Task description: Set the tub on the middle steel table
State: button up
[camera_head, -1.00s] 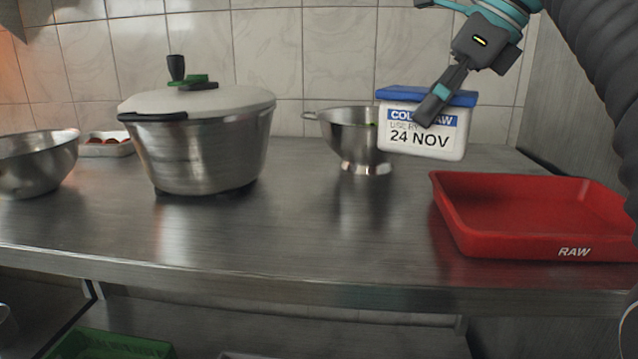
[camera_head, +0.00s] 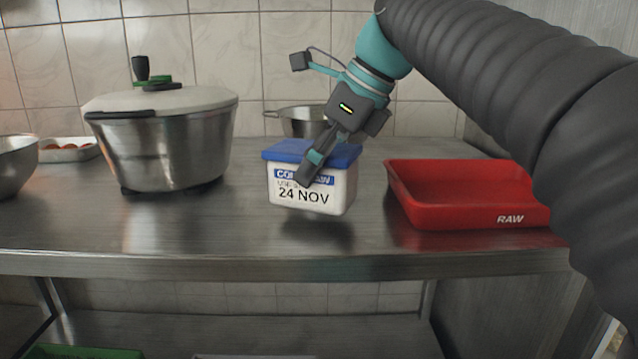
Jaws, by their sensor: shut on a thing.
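The tub (camera_head: 312,199) is a white box with a blue lid and a label that reads "24 NOV". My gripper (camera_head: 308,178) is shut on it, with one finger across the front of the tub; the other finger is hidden. The tub is nearly upright and hangs a little above the steel table (camera_head: 250,235), with a dark shadow under it. It is in the middle of the view, between the large pot and the red tray.
A large lidded pot (camera_head: 165,150) stands to the left. A red tray marked RAW (camera_head: 470,215) lies close on the right. A steel colander (camera_head: 296,120) stands behind the tub. A steel bowl (camera_head: 14,168) and a white dish (camera_head: 68,152) are at far left. The table front is clear.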

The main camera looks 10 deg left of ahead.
notch_tip(320, 180, down, 2)
jog(key=shift+f+b, duration=0.15)
jog(key=shift+b, duration=0.9)
jog(key=o, duration=1.4)
jog(key=shift+d+r, duration=0.15)
jog(key=shift+r, duration=0.2)
jog(key=p+v, duration=0.4)
jog(key=v, duration=0.7)
jog(key=shift+d+r, duration=0.1)
jog(key=shift+r, duration=0.1)
